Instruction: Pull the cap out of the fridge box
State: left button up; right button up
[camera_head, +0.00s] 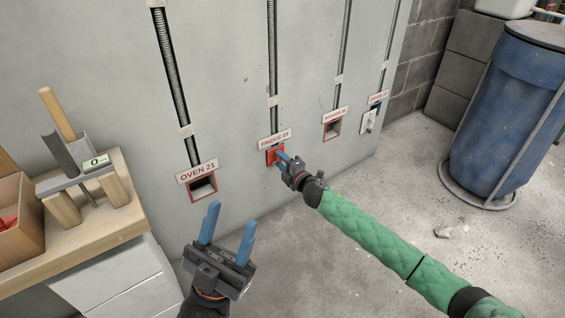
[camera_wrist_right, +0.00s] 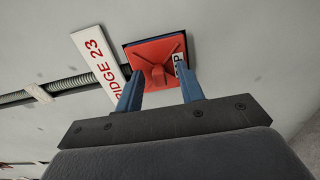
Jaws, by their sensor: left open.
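The red square cap (camera_head: 275,156) sits in the wall box under the "FRIDGE 23" label (camera_head: 275,139). In the right wrist view the cap (camera_wrist_right: 158,52) has raised ridges and a small central knob, and a white tag on it is partly hidden by a finger. My right gripper (camera_head: 283,157) is at the fridge box. In the wrist view the right gripper's (camera_wrist_right: 160,85) blue fingers stand apart on either side of the knob, with gaps visible. My left gripper (camera_head: 230,220) is open and empty, low in front of the wall, below the oven box.
The "OVEN 21" box (camera_head: 203,187) is open to the left; another box (camera_head: 333,128) and a switch-like box (camera_head: 369,121) are to the right. A wooden bench (camera_head: 85,240) stands at left, a blue barrel (camera_head: 510,105) at right. Floor between is mostly clear.

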grip_shut()
jog(key=shift+p+v, duration=0.5)
jog(key=shift+v, duration=0.45)
dwell(0.6)
dwell(0.4)
jog(key=shift+s+p, duration=0.1)
jog(key=shift+p, duration=0.25)
jog(key=shift+p+v, duration=0.85)
jog(key=shift+v, duration=1.6)
